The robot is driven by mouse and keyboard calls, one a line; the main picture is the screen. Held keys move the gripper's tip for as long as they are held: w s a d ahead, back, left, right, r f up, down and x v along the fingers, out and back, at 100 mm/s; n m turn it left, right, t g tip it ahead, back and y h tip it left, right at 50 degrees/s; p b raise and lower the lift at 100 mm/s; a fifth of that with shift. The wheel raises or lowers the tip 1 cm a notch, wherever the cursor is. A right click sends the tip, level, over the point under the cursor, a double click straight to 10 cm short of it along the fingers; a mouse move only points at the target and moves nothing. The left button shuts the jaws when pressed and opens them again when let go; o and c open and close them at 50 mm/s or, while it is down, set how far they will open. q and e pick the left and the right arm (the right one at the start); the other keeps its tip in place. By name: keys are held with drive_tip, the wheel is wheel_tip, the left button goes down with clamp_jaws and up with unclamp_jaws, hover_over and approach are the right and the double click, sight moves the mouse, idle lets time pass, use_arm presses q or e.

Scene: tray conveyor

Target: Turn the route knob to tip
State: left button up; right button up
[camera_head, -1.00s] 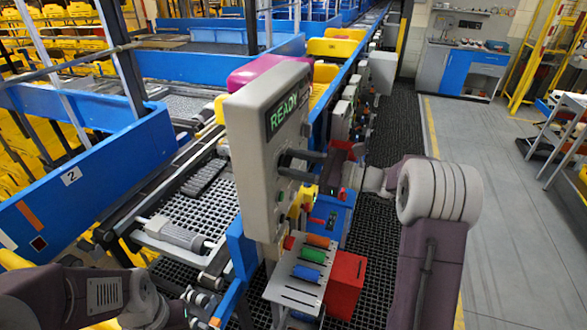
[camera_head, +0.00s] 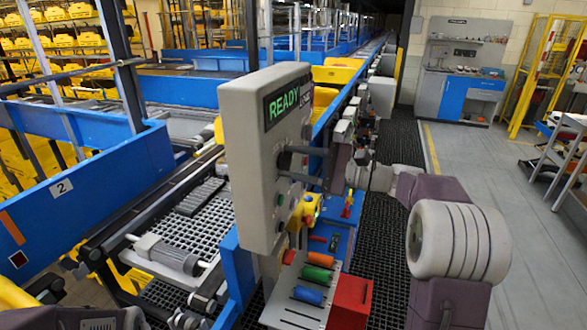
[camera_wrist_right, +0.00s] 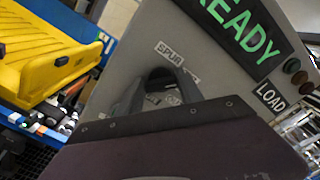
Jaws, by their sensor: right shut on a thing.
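The grey control panel (camera_head: 262,190) stands upright in the middle of the head view, with a green READY display (camera_head: 284,102). My right gripper (camera_head: 288,160) reaches its face from the right and is shut on the route knob, which is mostly hidden by the fingers. In the right wrist view the fingers (camera_wrist_right: 166,84) meet at the panel beside a SPUR label (camera_wrist_right: 169,53). A LOAD label (camera_wrist_right: 270,96) sits farther right. The knob's pointer and any tip label cannot be made out. My left arm shows only at the bottom left; its jaws cannot be judged.
Below the panel are a rack with coloured cylinders (camera_head: 306,295) and a red box (camera_head: 350,302). A blue-sided conveyor (camera_head: 95,180) runs along the left. A yellow tray (camera_head: 337,73) is behind the panel.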

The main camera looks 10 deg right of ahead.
drive_tip(key=shift+f, duration=0.1)
idle(0.3)
drive_tip(key=o, duration=1.4)
drive_tip(key=shift+d, duration=0.1)
drive_tip(key=b+v, duration=0.2)
drive_tip(key=v, duration=0.6)
drive_tip(key=shift+s+d, duration=0.3)
